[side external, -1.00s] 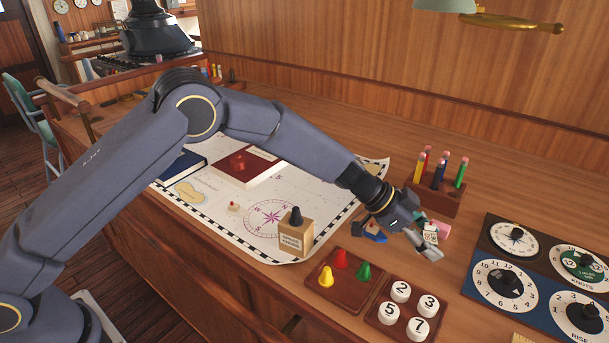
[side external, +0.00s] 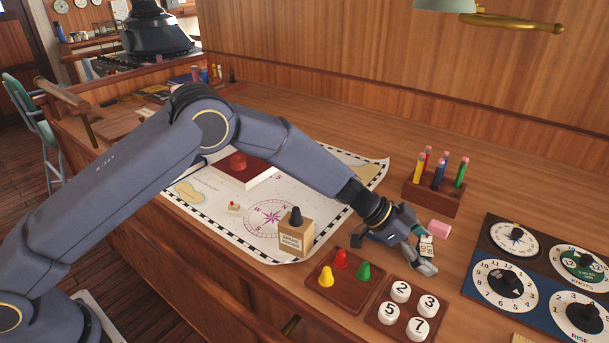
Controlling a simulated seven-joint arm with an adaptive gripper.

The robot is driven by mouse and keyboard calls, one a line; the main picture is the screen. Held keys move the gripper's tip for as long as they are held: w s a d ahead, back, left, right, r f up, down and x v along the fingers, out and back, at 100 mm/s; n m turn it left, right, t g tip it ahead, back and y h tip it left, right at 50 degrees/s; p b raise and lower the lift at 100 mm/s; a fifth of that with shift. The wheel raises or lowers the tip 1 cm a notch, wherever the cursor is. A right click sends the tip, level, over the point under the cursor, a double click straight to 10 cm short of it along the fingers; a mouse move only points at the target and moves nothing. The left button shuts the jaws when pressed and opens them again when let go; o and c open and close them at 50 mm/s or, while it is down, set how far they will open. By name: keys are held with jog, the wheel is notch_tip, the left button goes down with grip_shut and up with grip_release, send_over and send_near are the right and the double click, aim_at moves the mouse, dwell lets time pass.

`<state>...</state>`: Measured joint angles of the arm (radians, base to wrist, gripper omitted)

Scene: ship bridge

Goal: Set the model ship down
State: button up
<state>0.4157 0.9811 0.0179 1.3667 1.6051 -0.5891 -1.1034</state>
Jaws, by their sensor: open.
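My gripper (side external: 424,258) is open and low over the desk, right of the chart and just behind the numbered discs. A small pale piece with dark marks (side external: 427,245) shows at its fingers; whether it is held or part of the gripper, I cannot tell. No model ship can be made out for certain. A small blue and orange thing seen earlier beside the gripper is now hidden by it. A tiny pale block with a red top (side external: 233,206) sits on the chart (side external: 205,216); it is too small to identify.
A tray of coloured pegs (side external: 336,284) and a tray of numbered discs (side external: 404,312) lie in front of the gripper. A pencil block (side external: 433,197) and a pink block (side external: 439,229) are behind it. A dial panel (side external: 505,285) is at right. A stamp-like block (side external: 296,236) stands on the chart.

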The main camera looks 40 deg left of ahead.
jog(key=shift+r, duration=0.15)
jog(key=v, duration=0.7)
jog(key=shift+r, duration=0.15)
jog(key=w+a+r+n+t+y, duration=0.3)
jog(key=a+r+n+t+y, duration=0.3)
jog(key=a+r, duration=0.9)
jog(key=s+a+r+n+t+y, duration=0.1)
jog(key=s+a+r+n+y, duration=0.1)
jog(key=s+a+r, duration=0.3)
jog(key=s+a+r+n+y, duration=0.1)
jog(key=s+a, duration=0.1)
jog(key=a, duration=0.4)
jog(key=s+a+f+n+g+y, duration=0.15)
jog(key=s+a, duration=0.25)
jog(key=s, duration=0.5)
jog(key=s+a+f+n+g+y, duration=0.1)
jog(key=s+a+n+g, duration=0.15)
jog(key=s, duration=0.75)
jog(key=s+d+f+g+h, duration=0.1)
jog(key=s+f, duration=0.2)
jog(key=s, duration=0.6)
jog(key=shift+d+g+h, duration=0.3)
jog(key=shift+h, duration=0.05)
